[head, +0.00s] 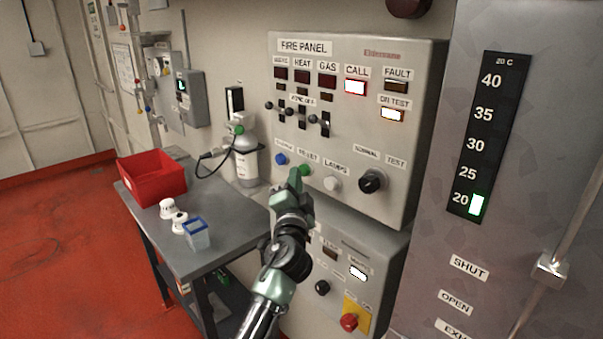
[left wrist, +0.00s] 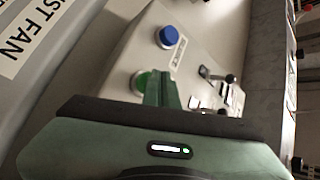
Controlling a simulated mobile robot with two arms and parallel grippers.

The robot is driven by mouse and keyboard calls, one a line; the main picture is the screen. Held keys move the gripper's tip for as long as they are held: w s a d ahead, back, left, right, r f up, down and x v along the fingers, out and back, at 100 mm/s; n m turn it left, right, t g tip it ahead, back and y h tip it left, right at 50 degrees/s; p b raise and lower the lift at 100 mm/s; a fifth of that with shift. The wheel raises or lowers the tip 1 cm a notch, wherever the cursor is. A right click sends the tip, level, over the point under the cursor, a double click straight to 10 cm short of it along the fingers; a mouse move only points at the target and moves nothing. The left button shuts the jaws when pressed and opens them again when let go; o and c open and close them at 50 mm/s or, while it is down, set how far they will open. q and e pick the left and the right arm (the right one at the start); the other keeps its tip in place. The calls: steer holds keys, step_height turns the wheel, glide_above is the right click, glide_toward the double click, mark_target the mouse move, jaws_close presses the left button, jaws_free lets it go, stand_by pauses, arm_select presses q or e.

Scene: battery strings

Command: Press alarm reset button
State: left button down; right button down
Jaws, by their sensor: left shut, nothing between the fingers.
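The fire panel (head: 400,150) is a beige box on the wall, with a row of buttons along its lower part. A green button (head: 305,169) sits under a label that reads like "RESET", between a blue button (head: 281,159) and a white one (head: 332,184). My left gripper (head: 295,178) is shut and empty, its fingertips just left of and in front of the green button. In the left wrist view the fingers (left wrist: 160,88) overlap the green button (left wrist: 139,82), and the blue button (left wrist: 168,37) is beyond. I cannot tell whether the tips touch it. My right gripper is not in view.
A grey table (head: 222,256) stands left of my arm with a red bin (head: 150,178) and a blue container (head: 196,236). Below the panel is a smaller box with a red knob (head: 349,322). A metal cabinet (head: 430,200) stands at the right.

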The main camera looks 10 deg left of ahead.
arm_select(q)
steer(key=shift+w+d+b, duration=0.3)
steer(key=shift+w+b, duration=0.05)
steer(key=shift+b, duration=0.05)
stand_by(0.4)
steer(key=shift+s+a+r, duration=0.1)
steer(key=shift+s+a, duration=0.05)
steer(key=shift+s+a+p, duration=0.5)
steer(key=shift+s+p, duration=0.1)
steer(key=shift+s, duration=0.1)
steer(key=s+a+p, duration=0.1)
steer(key=s, duration=0.1)
steer(key=s+a+p, duration=0.1)
steer(key=s+a, duration=0.1)
stand_by(0.5)
stand_by(0.4)
